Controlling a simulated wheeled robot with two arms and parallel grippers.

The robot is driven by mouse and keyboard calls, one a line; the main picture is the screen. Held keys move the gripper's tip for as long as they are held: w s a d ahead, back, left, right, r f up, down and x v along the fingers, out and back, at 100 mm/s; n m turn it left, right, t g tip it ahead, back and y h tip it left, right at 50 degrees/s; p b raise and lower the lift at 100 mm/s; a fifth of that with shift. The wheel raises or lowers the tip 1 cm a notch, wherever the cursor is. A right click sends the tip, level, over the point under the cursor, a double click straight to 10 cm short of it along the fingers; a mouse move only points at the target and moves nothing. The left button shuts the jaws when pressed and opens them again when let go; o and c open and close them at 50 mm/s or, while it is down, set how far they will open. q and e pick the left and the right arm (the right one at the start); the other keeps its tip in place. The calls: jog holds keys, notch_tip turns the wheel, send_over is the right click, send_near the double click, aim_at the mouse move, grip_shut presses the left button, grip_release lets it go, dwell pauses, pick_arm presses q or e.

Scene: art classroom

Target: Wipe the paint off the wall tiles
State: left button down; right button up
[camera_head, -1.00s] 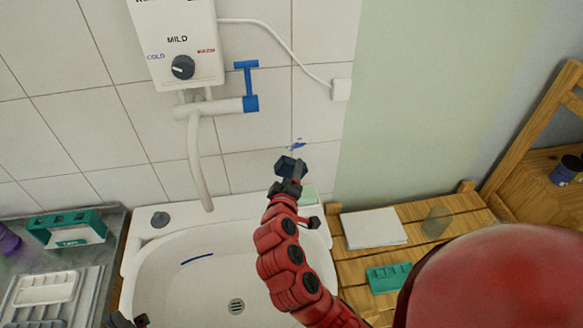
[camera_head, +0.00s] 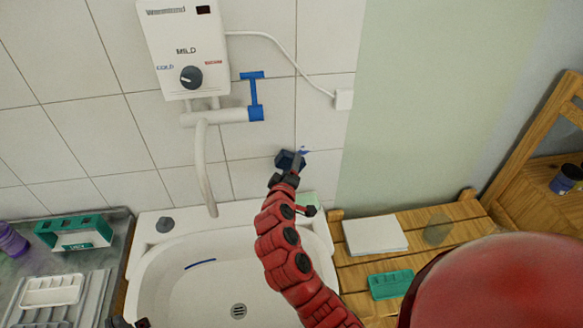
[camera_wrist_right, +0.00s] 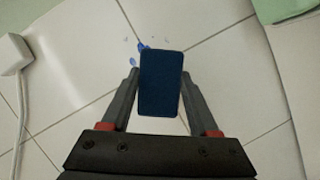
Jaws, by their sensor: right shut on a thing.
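My right gripper (camera_wrist_right: 161,108) is shut on a dark blue block-shaped sponge (camera_wrist_right: 161,80). In the head view the sponge (camera_head: 290,160) is held up at the tiled wall (camera_head: 262,180), above the sink's back right corner. Blue paint (camera_head: 303,151) shows on the tiles just at the upper right of the sponge. In the right wrist view, blue paint spots (camera_wrist_right: 142,47) show beside the sponge's far left corner, partly hidden by it. I cannot tell whether the sponge touches the tiles. My left gripper (camera_head: 128,322) only just shows at the bottom edge; its jaws cannot be made out.
The white sink (camera_head: 163,290) has a blue streak inside. Above it are a water heater (camera_head: 185,45), spout and blue tap lever (camera_head: 254,95). A white socket (camera_head: 344,99) is right of the paint. A wooden shelf (camera_head: 350,275) holds paper and a green tray.

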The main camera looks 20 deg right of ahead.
jog(key=shift+w+d, duration=0.25)
jog(key=shift+w, duration=0.65)
dwell(0.3)
